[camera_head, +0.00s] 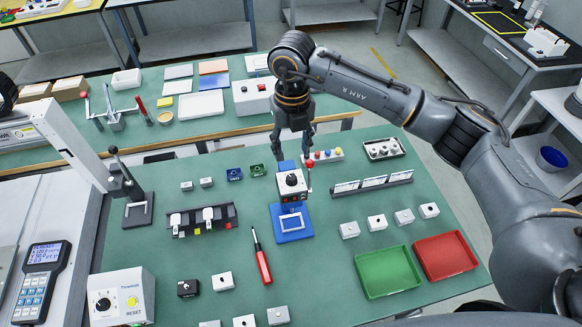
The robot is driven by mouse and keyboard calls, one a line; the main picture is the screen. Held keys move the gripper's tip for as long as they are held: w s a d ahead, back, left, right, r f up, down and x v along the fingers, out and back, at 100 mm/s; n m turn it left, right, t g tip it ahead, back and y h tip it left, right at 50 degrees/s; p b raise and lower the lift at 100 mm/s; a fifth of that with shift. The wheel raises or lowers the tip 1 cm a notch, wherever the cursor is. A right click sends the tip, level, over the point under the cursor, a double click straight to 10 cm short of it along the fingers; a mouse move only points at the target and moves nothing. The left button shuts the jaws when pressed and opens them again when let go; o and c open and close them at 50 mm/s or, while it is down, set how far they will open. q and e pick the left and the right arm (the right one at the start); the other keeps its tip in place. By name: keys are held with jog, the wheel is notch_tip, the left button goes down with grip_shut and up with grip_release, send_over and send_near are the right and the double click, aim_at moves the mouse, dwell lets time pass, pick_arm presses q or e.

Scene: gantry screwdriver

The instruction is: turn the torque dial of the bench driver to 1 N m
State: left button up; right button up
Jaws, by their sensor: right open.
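A small white box with a black dial (291,179) on top and a red and black front stands on a blue base (292,222) in the middle of the green table; it looks like the bench driver. The dial's setting is too small to read. My right gripper (292,148) is open, pointing down just above and behind the dial. Its fingers look apart from the dial, with nothing held. My left gripper is not in view.
A red screwdriver (262,262) lies in front left. A control box (120,297) with its own black knob stands at the front left corner. Green (387,272) and red (444,256) trays lie right. A lever press (130,190) stands left. Small blocks are scattered about.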

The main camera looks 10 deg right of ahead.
jog(key=p, duration=0.2)
send_over(292, 177)
notch_tip(292, 177, down, 6)
jog(key=shift+s+r, duration=0.1)
jog(key=shift+s, duration=0.05)
notch_tip(292, 177, down, 4)
jog(key=shift+f+p, duration=0.1)
jog(key=shift+p, duration=0.55)
jog(key=shift+f, duration=0.3)
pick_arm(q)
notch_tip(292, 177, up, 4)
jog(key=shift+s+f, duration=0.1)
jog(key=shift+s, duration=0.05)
pick_arm(e)
grip_shut()
